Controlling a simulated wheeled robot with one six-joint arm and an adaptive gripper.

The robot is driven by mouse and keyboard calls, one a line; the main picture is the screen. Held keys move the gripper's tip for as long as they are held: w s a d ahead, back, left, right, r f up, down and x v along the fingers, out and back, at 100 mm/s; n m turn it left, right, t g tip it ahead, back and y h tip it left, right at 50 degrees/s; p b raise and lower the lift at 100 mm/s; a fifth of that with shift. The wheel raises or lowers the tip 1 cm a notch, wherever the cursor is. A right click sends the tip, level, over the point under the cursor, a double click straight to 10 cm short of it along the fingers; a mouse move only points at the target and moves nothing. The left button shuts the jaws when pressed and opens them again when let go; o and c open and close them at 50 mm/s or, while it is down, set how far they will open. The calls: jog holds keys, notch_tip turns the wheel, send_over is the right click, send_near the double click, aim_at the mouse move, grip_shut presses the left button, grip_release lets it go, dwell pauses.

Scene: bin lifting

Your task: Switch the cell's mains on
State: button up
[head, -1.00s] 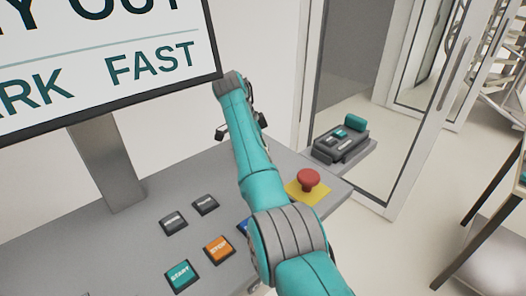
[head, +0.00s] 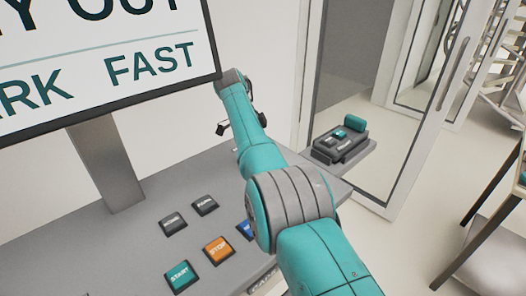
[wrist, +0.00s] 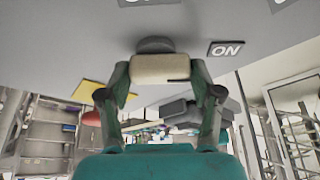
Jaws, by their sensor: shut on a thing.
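In the wrist view a cream switch handle (wrist: 160,68) lies crosswise on a dark round base (wrist: 155,45) on the grey panel. My gripper (wrist: 160,80) has one finger at each end of the handle and is shut on it. A short dark mark shows at the handle's right end. An ON label (wrist: 226,49) is right of the handle, apart from it. Another label (wrist: 150,2) above is cut off by the frame. In the head view my gripper (head: 236,124) is at the console's far side, mostly behind my wrist, and the handle is hidden there.
The console (head: 130,225) carries START (head: 180,274), STOP (head: 217,249) and dark buttons left of my arm. A large sign (head: 100,55) stands behind. A glass door (head: 350,70) is right.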

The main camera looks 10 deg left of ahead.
jog(key=shift+f, duration=0.1)
jog(key=o, duration=1.1)
jog(key=shift+o, duration=0.2)
jog(key=shift+n, duration=0.3)
